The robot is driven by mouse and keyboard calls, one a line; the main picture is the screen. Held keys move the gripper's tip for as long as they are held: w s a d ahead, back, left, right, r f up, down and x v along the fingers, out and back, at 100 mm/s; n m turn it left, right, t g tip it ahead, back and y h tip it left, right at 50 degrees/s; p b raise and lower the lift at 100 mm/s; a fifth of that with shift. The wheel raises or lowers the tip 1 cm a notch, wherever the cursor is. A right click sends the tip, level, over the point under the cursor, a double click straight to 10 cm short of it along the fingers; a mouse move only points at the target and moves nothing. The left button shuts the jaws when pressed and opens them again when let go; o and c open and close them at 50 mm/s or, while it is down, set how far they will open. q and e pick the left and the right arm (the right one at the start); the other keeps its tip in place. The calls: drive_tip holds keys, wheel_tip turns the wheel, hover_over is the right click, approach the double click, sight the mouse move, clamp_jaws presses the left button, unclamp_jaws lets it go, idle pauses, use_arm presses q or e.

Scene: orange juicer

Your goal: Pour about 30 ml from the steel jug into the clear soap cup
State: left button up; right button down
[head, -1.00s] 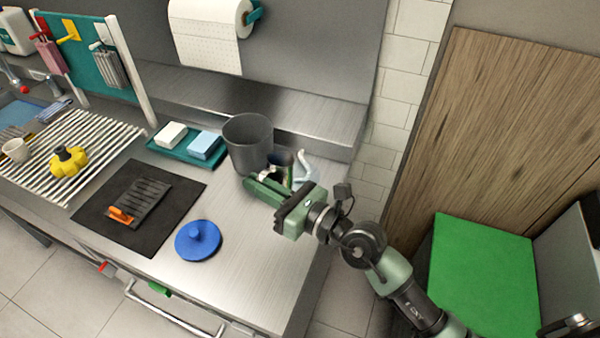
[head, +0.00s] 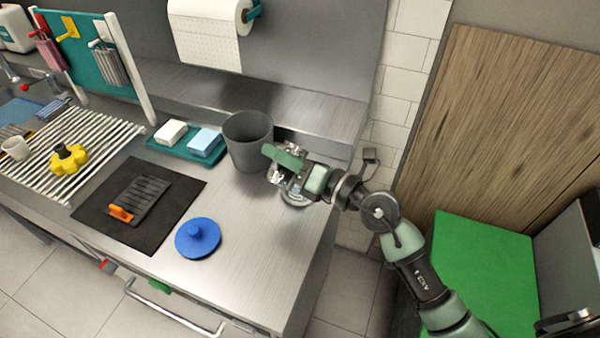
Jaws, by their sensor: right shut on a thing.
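My right gripper (head: 284,166) is at the back right of the steel counter, just right of the grey bin. It is shut on a shiny metal vessel, which looks like the steel jug (head: 295,193). The gripper and wrist cover much of the jug, so its tilt and any liquid cannot be told. I cannot make out the clear soap cup.
A dark grey bin (head: 247,142) stands close left of the gripper. A teal tray (head: 176,152) holds a white and a blue block. A blue lid (head: 198,239), a black mat (head: 106,207) and a striped rack (head: 92,141) lie further left. The front right counter is clear.

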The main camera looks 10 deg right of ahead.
sight(286, 145)
drive_tip(key=shift+w+d+f+m+b, duration=0.15)
drive_tip(key=shift+w+d+m+b, duration=0.2)
drive_tip(key=shift+m, duration=0.5)
drive_tip(key=shift+w+d+f+m+b, duration=0.1)
drive_tip(key=shift+w+d+m+b, duration=0.2)
drive_tip(key=shift+m, duration=0.55)
drive_tip(key=shift+w+d+m, duration=0.15)
drive_tip(key=shift+d+m, duration=0.1)
drive_tip(key=shift+m, duration=0.05)
drive_tip(key=shift+w+d+r+m+p, duration=0.25)
drive_tip(key=shift+r+m+p, duration=0.35)
drive_tip(key=shift+p, duration=0.9)
drive_tip(key=shift+f, duration=0.2)
drive_tip(key=shift+a, duration=0.1)
drive_tip(key=shift+s+a+m, duration=0.2)
drive_tip(key=shift+a+m, duration=0.1)
drive_tip(key=shift+s+a+f+p, duration=0.1)
drive_tip(key=shift+s+a+p, duration=0.2)
drive_tip(key=shift+s+a, duration=0.05)
drive_tip(key=shift+w+d+f+m+h+p, duration=0.35)
drive_tip(key=shift+m+p, duration=0.2)
drive_tip(key=shift+m, duration=0.25)
